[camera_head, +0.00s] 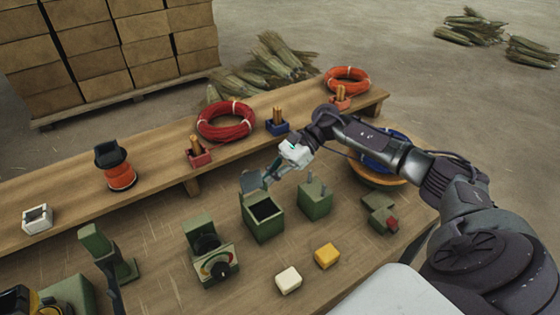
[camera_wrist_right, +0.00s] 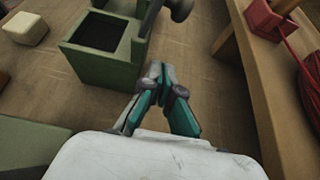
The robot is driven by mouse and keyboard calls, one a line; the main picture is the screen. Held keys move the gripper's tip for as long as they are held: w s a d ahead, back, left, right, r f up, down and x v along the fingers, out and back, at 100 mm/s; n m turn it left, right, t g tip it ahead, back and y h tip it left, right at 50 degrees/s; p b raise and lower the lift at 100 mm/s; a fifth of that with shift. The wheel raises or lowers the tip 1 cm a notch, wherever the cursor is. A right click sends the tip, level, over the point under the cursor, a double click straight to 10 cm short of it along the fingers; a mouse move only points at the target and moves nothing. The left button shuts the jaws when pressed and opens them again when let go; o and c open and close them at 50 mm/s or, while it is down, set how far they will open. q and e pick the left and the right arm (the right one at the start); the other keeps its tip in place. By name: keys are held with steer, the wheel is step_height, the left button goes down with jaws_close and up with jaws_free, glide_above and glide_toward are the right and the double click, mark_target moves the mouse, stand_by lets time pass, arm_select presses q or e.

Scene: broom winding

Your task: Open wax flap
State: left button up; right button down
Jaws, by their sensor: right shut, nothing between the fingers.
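The green wax box (camera_head: 264,226) stands on the workbench, and its dark inside shows from above. Its grey-green flap (camera_head: 250,182) stands raised at the back edge of the opening. The box (camera_wrist_right: 108,70) also shows in the right wrist view, with its opening uncovered. My right gripper (camera_head: 269,177) is shut and empty, just behind and right of the box, close to the flap. I cannot tell if it touches the flap. In the wrist view its fingertips (camera_wrist_right: 157,72) are together, apart from the box wall. My left gripper is not in view.
A green box with pegs (camera_head: 315,203) stands right of the wax box. A dial device (camera_head: 212,262) is left. White (camera_head: 288,280) and yellow (camera_head: 327,256) blocks lie in front. A raised shelf behind holds red coils (camera_head: 226,122).

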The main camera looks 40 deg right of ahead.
mark_target(256, 172)
steer(key=shift+x, duration=1)
steer(key=r+p, duration=0.1)
steer(key=r, duration=0.1)
steer(key=shift+w+a+r+p, duration=0.1)
steer(key=shift+a+r+p, duration=0.15)
steer(key=shift+r+p, duration=0.1)
steer(key=shift+a+r, duration=0.1)
steer(key=shift+r, duration=0.5)
steer(key=n+t+b, duration=0.1)
steer(key=b, duration=0.4)
steer(key=shift+r, duration=0.2)
steer(key=shift+s+r+t+b, duration=0.2)
steer(key=shift+s+t+b, duration=0.1)
steer(key=shift+b, duration=0.1)
steer(key=shift+r+n, duration=0.25)
steer(key=shift+n, duration=0.05)
steer(key=shift+w, duration=0.1)
